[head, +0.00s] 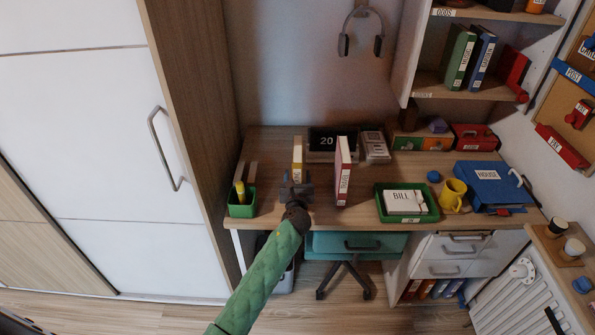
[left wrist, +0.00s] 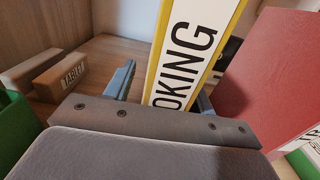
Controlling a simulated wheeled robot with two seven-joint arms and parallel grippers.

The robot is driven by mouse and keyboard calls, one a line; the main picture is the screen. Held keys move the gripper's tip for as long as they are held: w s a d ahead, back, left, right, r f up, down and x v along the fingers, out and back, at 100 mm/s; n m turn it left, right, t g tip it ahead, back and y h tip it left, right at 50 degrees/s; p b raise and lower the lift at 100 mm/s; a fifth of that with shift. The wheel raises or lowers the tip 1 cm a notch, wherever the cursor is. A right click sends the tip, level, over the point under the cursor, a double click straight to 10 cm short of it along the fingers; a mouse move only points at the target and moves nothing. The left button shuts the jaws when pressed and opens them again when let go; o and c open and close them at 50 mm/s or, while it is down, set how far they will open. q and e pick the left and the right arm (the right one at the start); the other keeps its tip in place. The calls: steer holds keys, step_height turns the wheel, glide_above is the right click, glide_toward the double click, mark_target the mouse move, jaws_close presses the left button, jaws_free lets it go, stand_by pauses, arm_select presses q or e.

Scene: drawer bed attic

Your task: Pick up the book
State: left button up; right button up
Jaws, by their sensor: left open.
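A yellow book (head: 297,153) with a white spine label stands upright on the desk. It also shows in the left wrist view (left wrist: 195,45), where its label reads "OKING" with the start hidden. My left gripper (head: 297,186) is in front of this book. In the left wrist view its two blue fingers (left wrist: 163,95) are apart, one on each side of the spine; whether they touch it I cannot tell. A red book (head: 343,172) stands upright just right of it, and in the left wrist view (left wrist: 265,75) it is close beside the right finger. My right gripper is not in view.
A green pen cup (head: 242,205) and wooden blocks (left wrist: 62,76) are left of the gripper. A black display (head: 333,141) stands behind. A green tray (head: 381,205), a yellow mug (head: 452,194) and a blue binder (head: 487,184) are to the right. Desk front left is fairly clear.

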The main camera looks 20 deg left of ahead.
arm_select(q)
jaws_close()
steer(key=shift+r, duration=0.15)
